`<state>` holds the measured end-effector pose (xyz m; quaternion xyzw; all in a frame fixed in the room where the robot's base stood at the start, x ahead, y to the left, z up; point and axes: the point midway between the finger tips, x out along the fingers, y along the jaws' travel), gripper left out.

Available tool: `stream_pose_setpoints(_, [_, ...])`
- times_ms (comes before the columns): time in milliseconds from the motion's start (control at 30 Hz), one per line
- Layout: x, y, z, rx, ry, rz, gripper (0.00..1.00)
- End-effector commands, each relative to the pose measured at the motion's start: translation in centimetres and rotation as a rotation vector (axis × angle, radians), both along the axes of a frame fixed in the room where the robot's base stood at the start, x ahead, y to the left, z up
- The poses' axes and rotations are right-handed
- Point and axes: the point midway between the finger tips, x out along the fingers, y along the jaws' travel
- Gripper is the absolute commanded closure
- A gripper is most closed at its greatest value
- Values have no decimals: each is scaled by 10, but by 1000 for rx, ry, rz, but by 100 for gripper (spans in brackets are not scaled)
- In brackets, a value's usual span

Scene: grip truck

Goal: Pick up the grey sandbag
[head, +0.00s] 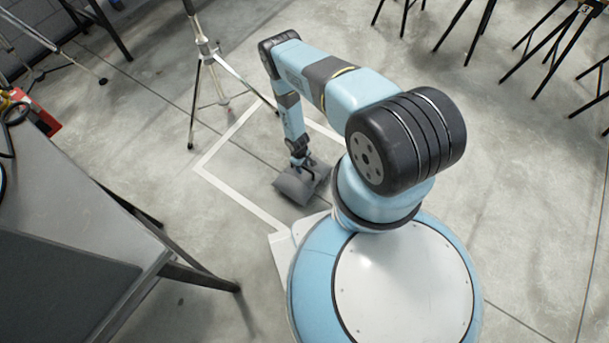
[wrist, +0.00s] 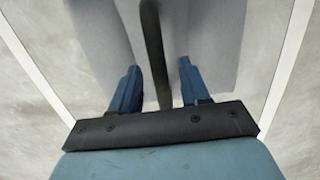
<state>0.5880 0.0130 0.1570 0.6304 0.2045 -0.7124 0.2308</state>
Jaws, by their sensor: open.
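The grey sandbag (head: 294,188) lies on the concrete floor inside a white taped outline, in front of my base. In the wrist view the grey sandbag (wrist: 215,40) fills the upper middle, with a dark strap (wrist: 153,50) running down its centre. My gripper (head: 301,162) is directly above the bag, pointing down. In the wrist view the two blue fingers of my gripper (wrist: 158,85) are apart, one on each side of the strap. I cannot tell whether the fingertips touch the bag. Part of the bag is hidden behind my gripper.
A light stand (head: 205,60) stands on the floor behind the taped outline (head: 240,198). A grey table (head: 60,215) is at the left, with a red case (head: 45,122) beyond it. Several black stand legs (head: 545,50) are at the upper right. Floor to the right is clear.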

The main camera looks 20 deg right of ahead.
Motion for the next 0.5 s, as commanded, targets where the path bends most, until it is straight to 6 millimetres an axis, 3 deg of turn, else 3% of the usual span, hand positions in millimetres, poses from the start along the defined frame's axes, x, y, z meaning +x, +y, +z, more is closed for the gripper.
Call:
stream_pose_setpoints(333, [0,0,-7,1,-1,1,54])
stream_pose_setpoints(500, [-1,0,-7,1,-1,1,69])
